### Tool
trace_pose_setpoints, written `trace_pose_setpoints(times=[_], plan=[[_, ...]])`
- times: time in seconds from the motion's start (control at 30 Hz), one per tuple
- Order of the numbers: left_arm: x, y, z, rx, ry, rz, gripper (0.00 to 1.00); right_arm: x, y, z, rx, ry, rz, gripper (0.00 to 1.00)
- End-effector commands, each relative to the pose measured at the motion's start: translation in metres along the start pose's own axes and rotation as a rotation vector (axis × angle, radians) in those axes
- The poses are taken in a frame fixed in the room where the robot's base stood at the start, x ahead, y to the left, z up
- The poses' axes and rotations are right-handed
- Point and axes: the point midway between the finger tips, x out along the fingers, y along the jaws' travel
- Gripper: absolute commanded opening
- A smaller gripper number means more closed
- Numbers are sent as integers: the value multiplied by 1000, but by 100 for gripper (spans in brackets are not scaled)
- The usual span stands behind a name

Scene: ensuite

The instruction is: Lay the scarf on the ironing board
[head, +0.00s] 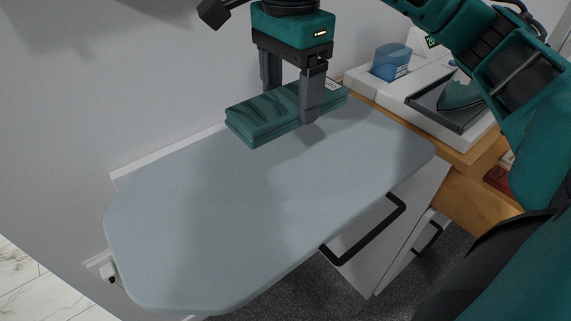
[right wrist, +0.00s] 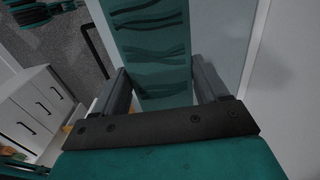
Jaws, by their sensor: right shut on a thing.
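The scarf (head: 262,117) is a folded teal bundle with darker wavy marks and a pale label at one end. My right gripper (head: 288,108) is shut on the scarf, with one finger on the near side and the other behind it. The scarf also shows between the fingers in the right wrist view (right wrist: 153,45). The ironing board (head: 240,200) has a pale blue-grey top and fills the middle of the head view. The scarf is over its far edge, near the wall; I cannot tell whether it touches the board. My left gripper is not in view.
A wooden-topped cabinet (head: 468,158) stands to the right, bearing an iron (head: 459,95) on a white and dark base with a blue tank (head: 391,62). A black handle (head: 362,232) is below the board's edge. Most of the board top is bare.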

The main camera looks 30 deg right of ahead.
Motion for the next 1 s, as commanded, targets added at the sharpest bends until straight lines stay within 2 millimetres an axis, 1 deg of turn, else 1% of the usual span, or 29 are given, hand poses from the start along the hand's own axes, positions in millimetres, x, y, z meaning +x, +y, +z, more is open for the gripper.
trace_pose_setpoints(times=[0.03, 0.07, 0.2, 0.3, 0.4, 0.57, 0.8, 0.87, 1.0], plan=[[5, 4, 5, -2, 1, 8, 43, 20, 1, 0, -1, -1, 6, 41], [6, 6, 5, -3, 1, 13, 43, 28, 1, 0, -2, -1, 7, 41], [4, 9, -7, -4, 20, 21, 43, 60, 1, 0, -1, 1, 5, 41], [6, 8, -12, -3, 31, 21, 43, 77, 1, 0, -1, 1, 3, 41], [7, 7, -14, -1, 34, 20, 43, 87, 0, 0, -1, 0, 1, 41], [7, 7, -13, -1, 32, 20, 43, 97, 0, 0, -1, 0, 0, 41], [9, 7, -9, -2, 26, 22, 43, 131, 0, 0, -1, 0, 2, 41], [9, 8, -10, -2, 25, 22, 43, 134, 0, 0, -1, 0, 0, 41], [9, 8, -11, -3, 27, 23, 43, 133, 0, 0, -1, 0, -2, 41]])
